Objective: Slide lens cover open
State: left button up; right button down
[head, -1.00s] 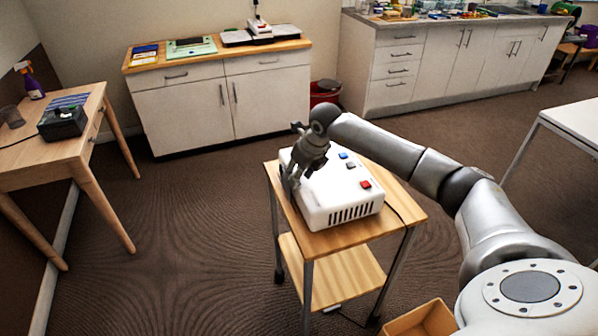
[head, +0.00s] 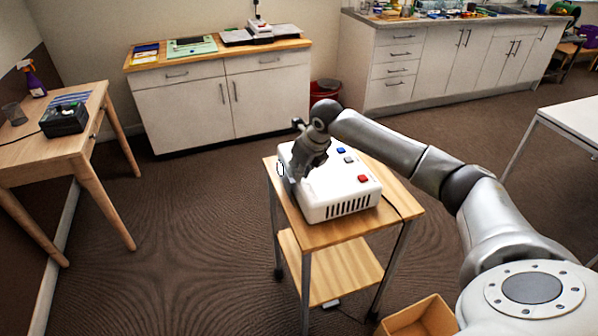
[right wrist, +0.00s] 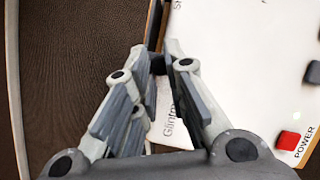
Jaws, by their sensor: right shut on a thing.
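A white box-shaped device (head: 345,188) stands on a small wooden cart, with blue, grey and red buttons on top and a slotted vent in front. In the right wrist view, its white top (right wrist: 225,50) shows a red POWER button. My right gripper (head: 299,172) points down at the device's left edge. In the right wrist view, my right gripper (right wrist: 158,66) has its fingertips on a small dark piece at that edge, seemingly the lens cover. The fingers hide most of this piece, and how far the cover is open cannot be told. My left gripper is out of view.
The wooden cart (head: 400,206) has a lower shelf, and a cable runs off the device's right side. An open cardboard box (head: 420,318) sits on the floor at the cart's right. A wooden table (head: 78,145) stands at left. The carpet between is clear.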

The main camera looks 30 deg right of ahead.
jog(key=shift+s+f, duration=0.1)
jog(key=shift+s, duration=0.05)
jog(key=shift+f, duration=0.1)
jog(key=c, duration=1.5)
grip_release()
jog(key=shift+a, duration=0.15)
jog(key=shift+o, duration=0.6)
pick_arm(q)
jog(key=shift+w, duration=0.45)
pick_arm(e)
jog(key=shift+d+f, duration=0.1)
jog(key=shift+d, duration=0.1)
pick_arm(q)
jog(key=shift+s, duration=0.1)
pick_arm(e)
jog(key=shift+w, duration=0.2)
jog(key=shift+r, duration=0.2)
jog(key=shift+s+r, duration=0.15)
jog(key=shift+r, duration=0.25)
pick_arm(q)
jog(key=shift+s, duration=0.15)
pick_arm(e)
jog(key=v, duration=1)
jog(key=shift+s+r, duration=0.2)
jog(key=shift+r, duration=0.15)
